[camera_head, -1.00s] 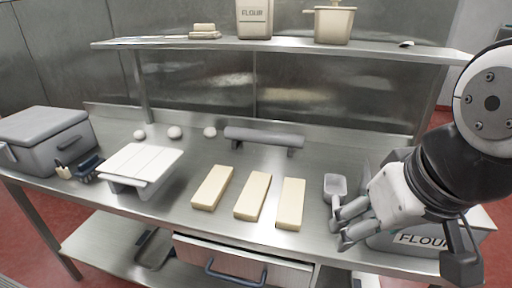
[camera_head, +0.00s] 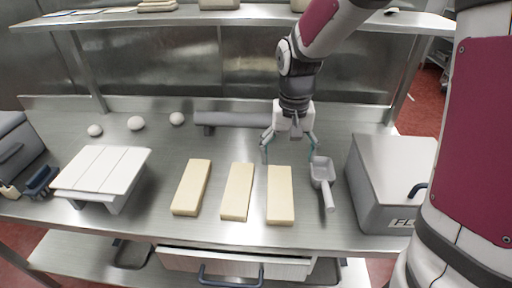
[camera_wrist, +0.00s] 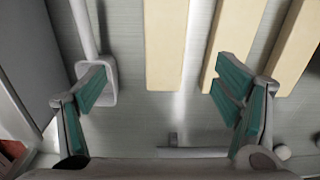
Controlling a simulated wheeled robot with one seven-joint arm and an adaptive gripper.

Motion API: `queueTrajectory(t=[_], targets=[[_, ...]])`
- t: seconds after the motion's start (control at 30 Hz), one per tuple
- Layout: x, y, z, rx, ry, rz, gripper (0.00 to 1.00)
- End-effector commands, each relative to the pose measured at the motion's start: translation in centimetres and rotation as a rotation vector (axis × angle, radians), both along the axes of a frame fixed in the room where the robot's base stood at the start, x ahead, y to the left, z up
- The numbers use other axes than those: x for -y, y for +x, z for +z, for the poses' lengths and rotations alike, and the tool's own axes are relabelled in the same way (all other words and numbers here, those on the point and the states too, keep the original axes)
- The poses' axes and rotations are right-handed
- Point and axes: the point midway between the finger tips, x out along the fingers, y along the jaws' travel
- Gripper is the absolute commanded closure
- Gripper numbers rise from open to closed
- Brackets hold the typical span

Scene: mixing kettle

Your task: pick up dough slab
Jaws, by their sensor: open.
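Three pale yellow dough slabs lie side by side on the steel table: left (camera_head: 192,187), middle (camera_head: 238,191) and right (camera_head: 281,195). My gripper (camera_head: 289,150) is open and empty, pointing down above the table, just behind the right slab's far end. In the wrist view, the right slab (camera_wrist: 166,45) lies ahead, between the directions of the two open fingers (camera_wrist: 165,88). The middle slab (camera_wrist: 236,35) and left slab (camera_wrist: 295,45) lie to its right. The fingers appear apart from the slabs.
A grey scoop (camera_head: 322,172) lies close to the right of my gripper. A grey flour bin (camera_head: 383,165) stands further right. A rolling pin on a rest (camera_head: 233,119) lies behind. A white slatted stand (camera_head: 101,169) is at left, dough balls (camera_head: 136,123) behind it. A shelf (camera_head: 230,17) runs above.

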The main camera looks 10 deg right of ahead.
Motion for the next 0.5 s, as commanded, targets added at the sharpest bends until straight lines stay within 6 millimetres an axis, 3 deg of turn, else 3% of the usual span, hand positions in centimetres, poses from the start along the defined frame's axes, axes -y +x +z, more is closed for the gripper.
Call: queueTrajectory(t=[0.23,0.5], targets=[[0.0,0.4,-2.4,-0.018,0.005,-0.013,0.17],[-0.1,0.4,-7.4,-0.018,0.005,-0.011,0.17]])
